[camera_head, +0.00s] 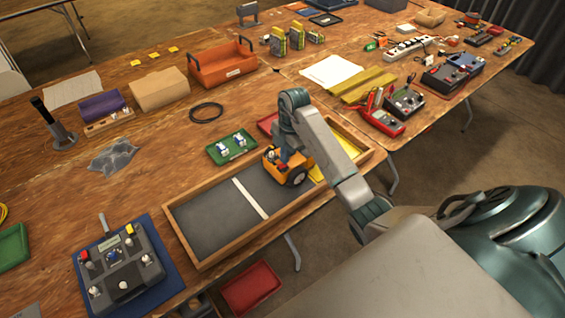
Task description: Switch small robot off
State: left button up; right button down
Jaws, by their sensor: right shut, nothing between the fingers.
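The small robot (297,178), orange with dark wheels, stands in the wooden-walled pit (207,257), right of the white line (250,198) on its dark floor. My right arm reaches in from the right and bends down over it. My right gripper (281,161) is shut, with nothing held, at the small robot's top. I cannot tell whether it touches. The gripper and arm hide part of the small robot's top, and its switch cannot be made out. A yellow area (318,171) of the pit shows beyond it. My left gripper is not in view.
A remote controller (122,264) lies on a blue mat at the front left. A green tray (231,147) and a red tray (268,123) lie just behind the pit. An orange toolbox (222,66) stands farther back. The pit's left half is empty.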

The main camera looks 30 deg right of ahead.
notch_tip(320, 180, up, 6)
jog(key=p, duration=0.4)
jog(key=shift+p, duration=0.3)
